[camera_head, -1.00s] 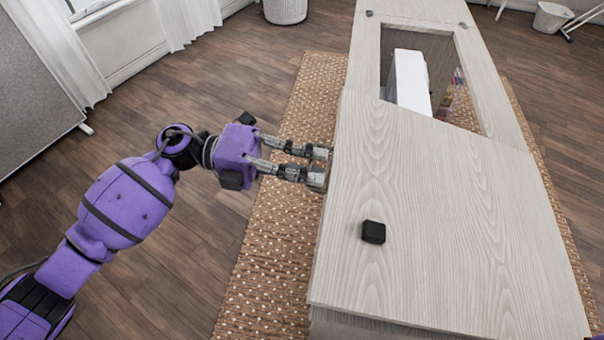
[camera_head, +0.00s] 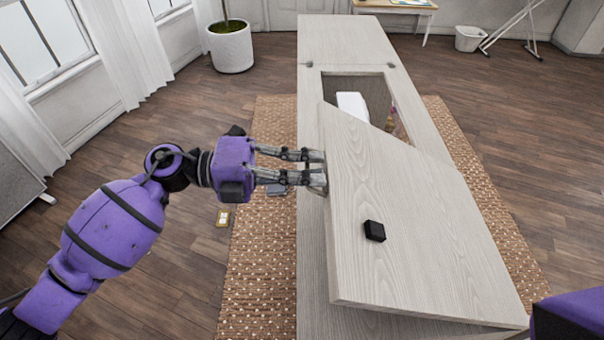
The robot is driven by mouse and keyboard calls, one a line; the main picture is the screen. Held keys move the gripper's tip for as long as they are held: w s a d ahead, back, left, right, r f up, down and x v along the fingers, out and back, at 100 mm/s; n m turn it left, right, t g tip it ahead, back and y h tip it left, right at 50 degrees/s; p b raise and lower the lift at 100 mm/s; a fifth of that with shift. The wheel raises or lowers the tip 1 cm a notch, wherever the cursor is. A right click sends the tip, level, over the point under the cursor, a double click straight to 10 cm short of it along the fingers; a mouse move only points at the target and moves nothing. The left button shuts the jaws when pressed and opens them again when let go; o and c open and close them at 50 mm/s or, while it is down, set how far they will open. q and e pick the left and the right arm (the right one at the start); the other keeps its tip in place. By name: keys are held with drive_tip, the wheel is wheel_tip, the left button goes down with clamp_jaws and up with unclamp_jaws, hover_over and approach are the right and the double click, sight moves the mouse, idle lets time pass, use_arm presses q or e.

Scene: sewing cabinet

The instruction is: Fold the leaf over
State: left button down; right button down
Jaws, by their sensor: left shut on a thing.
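The leaf (camera_head: 405,215) is a pale wood-grain panel on the sewing cabinet (camera_head: 313,250). Its left edge is raised and tilted above the cabinet top, and a black square knob or block (camera_head: 374,231) sits on its face. My left gripper (camera_head: 318,170) is shut on the leaf's left edge, near its far corner. Its far fingertip is partly hidden at the edge. Of my right arm only a purple part shows at the bottom right corner; its gripper is out of view.
Beyond the leaf, an opening (camera_head: 336,86) in the cabinet top shows a white sewing machine (camera_head: 353,104) inside. A woven rug (camera_head: 262,240) lies under the cabinet. A potted plant (camera_head: 231,46) and a white bin (camera_head: 468,38) stand farther back.

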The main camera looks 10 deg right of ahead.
use_arm(q)
drive_tip(key=shift+w+r, duration=0.1)
drive_tip(key=shift+r, duration=0.1)
drive_tip(key=c, duration=1.9)
unclamp_jaws()
drive_tip(key=shift+a+f, duration=0.1)
drive_tip(key=v, duration=1.2)
drive_tip(key=shift+a+f, duration=0.1)
drive_tip(key=shift+f, duration=0.05)
